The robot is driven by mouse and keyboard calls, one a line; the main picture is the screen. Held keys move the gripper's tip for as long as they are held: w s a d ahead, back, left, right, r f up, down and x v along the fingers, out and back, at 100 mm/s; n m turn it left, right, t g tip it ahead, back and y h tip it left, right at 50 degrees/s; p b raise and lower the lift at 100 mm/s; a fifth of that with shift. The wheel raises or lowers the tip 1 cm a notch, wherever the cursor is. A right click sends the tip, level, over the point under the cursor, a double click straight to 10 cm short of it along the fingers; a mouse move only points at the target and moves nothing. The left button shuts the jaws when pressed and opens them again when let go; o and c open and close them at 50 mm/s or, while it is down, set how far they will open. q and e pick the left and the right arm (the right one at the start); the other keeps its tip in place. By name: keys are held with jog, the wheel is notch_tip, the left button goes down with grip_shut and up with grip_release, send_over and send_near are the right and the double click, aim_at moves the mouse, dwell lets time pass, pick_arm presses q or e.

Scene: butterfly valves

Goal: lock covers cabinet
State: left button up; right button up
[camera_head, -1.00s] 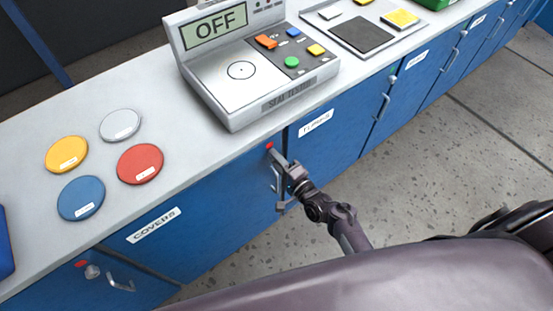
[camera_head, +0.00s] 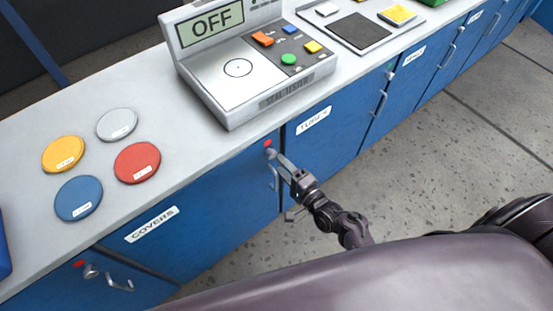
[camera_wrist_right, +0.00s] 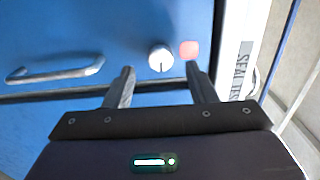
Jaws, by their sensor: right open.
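The covers cabinet is the blue door (camera_head: 205,225) with the white COVERS label (camera_head: 152,224); it looks closed. At its upper right corner are a red light (camera_head: 267,142), a round lock knob (camera_head: 268,153) and a bar handle (camera_head: 272,178). In the right wrist view the knob (camera_wrist_right: 159,58) is silver with a dark slot, beside the red light (camera_wrist_right: 189,49) and the handle (camera_wrist_right: 55,72). My right gripper (camera_wrist_right: 160,78) is open and empty, its fingertips pointing at the door on either side of the knob; I cannot tell if they touch. My left gripper is out of view.
The counter above carries the seal tester (camera_head: 250,75) reading OFF and several coloured round covers, such as the red one (camera_head: 137,162). The TUBES cabinet (camera_head: 335,135) adjoins on the right. Another door with a red light (camera_head: 79,264) lies lower left. Grey floor (camera_head: 450,150) is clear.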

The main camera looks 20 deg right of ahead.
jog(key=shift+v, duration=1.7)
jog(key=s+a+f+n+g+h, duration=0.1)
jog(key=s+f+n+g, duration=0.3)
jog(key=s+f, duration=0.5)
jog(key=s+a+f+n+g+h, duration=0.1)
jog(key=s+f+n+g, duration=0.35)
jog(key=f, duration=0.95)
jog(key=s+d+f+n+g+h, duration=0.1)
jog(key=s+d+f+n+g, duration=0.1)
jog(key=s, duration=0.5)
jog(key=s+d+f+n+g+h, duration=0.1)
jog(key=s+d+f+n+g, duration=0.1)
jog(key=s+f, duration=0.3)
jog(key=s+d+f+n+g+h, duration=0.2)
jog(key=s+d+f+n+g, duration=0.1)
jog(key=s, duration=0.6)
jog(key=shift+f+n, duration=0.55)
jog(key=shift+d+g, duration=0.1)
jog(key=shift+g, duration=0.15)
